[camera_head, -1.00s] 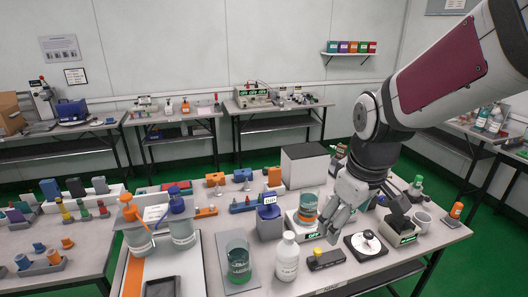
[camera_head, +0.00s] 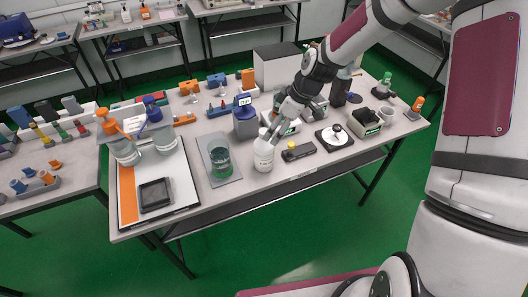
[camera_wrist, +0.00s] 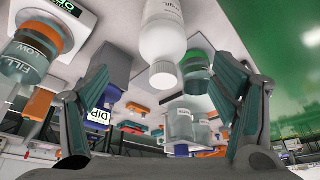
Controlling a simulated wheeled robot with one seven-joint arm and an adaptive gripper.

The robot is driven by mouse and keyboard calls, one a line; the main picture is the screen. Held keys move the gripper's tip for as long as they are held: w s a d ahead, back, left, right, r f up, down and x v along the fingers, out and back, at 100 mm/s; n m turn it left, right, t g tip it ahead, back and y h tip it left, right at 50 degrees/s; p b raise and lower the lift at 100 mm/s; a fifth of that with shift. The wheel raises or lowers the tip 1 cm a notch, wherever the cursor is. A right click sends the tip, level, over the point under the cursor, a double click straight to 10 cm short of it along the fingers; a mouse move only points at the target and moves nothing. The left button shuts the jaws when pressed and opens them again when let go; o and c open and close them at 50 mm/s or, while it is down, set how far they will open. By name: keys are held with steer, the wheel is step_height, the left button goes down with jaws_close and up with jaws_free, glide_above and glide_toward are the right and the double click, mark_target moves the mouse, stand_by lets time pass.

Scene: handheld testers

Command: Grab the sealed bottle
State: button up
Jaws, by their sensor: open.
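A white capped bottle (camera_head: 263,154) with a pale label stands upright near the front edge of the middle table. It also shows in the wrist view (camera_wrist: 163,35), upside down at the top, with its ribbed cap between the lines of my two fingers. My gripper (camera_head: 277,121) is just behind and right of the bottle's top, its fingers angled down toward the cap. In the wrist view my gripper (camera_wrist: 150,68) is open with the fingers wide apart, and nothing is held. I cannot tell from the head view whether a finger touches the bottle.
A grey block with a blue-topped item (camera_head: 245,122) is behind. Open floor lies in front of the table.

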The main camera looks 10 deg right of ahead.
mark_target(270, 140)
steer(key=x, duration=0.6)
steer(key=shift+s+p+x, duration=0.1)
steer(key=shift+p+x, duration=0.15)
steer(key=shift+x, duration=1.05)
steer(key=shift+s+p+x, duration=0.15)
steer(key=shift+p+x, duration=0.05)
steer(key=shift+x, duration=1.1)
steer(key=shift+c, duration=0.5)
steer(key=c, duration=1.4)
steer(key=shift+a, duration=0.1)
steer(key=shift+c, duration=0.8)
steer(key=shift+r, duration=0.1)
